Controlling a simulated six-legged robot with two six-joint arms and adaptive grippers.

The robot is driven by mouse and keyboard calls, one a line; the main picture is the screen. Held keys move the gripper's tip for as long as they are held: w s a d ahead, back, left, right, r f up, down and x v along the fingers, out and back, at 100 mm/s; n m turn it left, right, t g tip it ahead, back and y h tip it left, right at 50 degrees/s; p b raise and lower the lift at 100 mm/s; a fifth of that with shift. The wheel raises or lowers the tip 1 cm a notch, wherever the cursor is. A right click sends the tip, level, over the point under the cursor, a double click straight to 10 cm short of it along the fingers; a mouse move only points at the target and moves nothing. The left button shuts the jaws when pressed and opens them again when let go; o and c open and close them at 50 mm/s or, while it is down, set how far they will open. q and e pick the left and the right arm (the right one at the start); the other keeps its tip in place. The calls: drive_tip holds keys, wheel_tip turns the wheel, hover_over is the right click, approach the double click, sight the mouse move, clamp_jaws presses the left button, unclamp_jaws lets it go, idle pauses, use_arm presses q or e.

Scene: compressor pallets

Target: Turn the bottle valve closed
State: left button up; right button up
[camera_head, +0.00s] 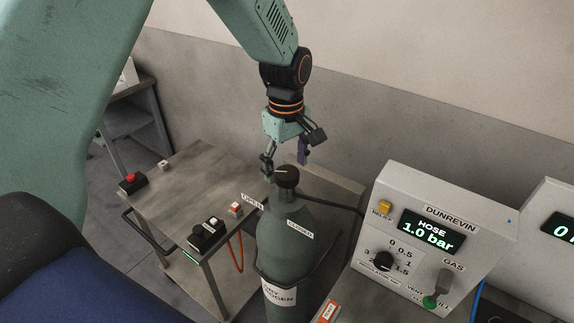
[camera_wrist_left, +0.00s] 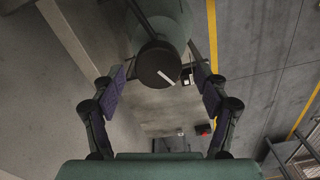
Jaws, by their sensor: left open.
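The bottle valve is a round black knob (camera_head: 287,174) on top of a grey-green gas bottle (camera_head: 285,245). A white OPEN tag (camera_head: 252,201) is at the left of the bottle and a CLOSED label (camera_head: 300,229) is on its front right. My left gripper (camera_head: 285,159) is open, pointing down just above the knob. In the left wrist view the knob (camera_wrist_left: 158,66) shows between and beyond the two open fingers (camera_wrist_left: 160,82), apart from both. A white pointer line on it slants toward the lower right. My right gripper is not in view.
A grey console (camera_head: 430,240) at right reads HOSE 1.0 bar and has a dial, a yellow button and a green-tipped lever. A metal table (camera_head: 190,180) with a red button box (camera_head: 132,182) stands at left. A dark hose runs right from the valve.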

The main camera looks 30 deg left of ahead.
use_arm(q)
drive_tip(key=shift+d+f, duration=0.1)
drive_tip(key=shift+f, duration=0.65)
drive_tip(key=shift+c, duration=0.4)
drive_tip(key=shift+c, duration=0.7)
drive_tip(key=c, duration=0.9)
